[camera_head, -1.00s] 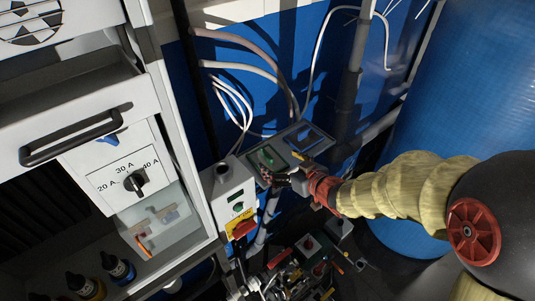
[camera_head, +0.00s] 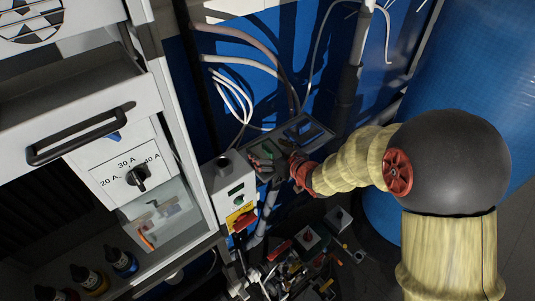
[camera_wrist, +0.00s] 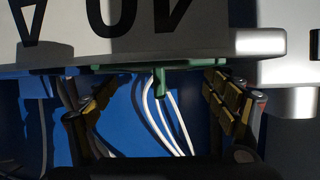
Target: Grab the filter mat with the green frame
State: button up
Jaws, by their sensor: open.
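The green-framed filter mat (camera_head: 269,152) lies in a grey holder (camera_head: 252,142) against the blue wall in the head view. In the wrist view a green edge with a short tab (camera_wrist: 160,82) shows under a pale plate; the rest of the mat is hidden there. My gripper (camera_head: 268,163) is at the front of the holder, close to the green frame. In the wrist view its two fingers (camera_wrist: 160,102) stand apart, one on each side of the green tab, and hold nothing. Whether a finger touches the mat I cannot tell.
A second, dark-framed slot (camera_head: 308,132) is right of the green one. White and grey hoses (camera_head: 238,98) hang behind. A grey switch box (camera_head: 228,187) stands left, beside the white cabinet (camera_head: 176,115). Cluttered tools (camera_head: 285,272) lie below. A blue barrel (camera_head: 455,70) is at the right.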

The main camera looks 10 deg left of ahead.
jog(key=shift+c, duration=1.2)
jog(key=c, duration=1.5)
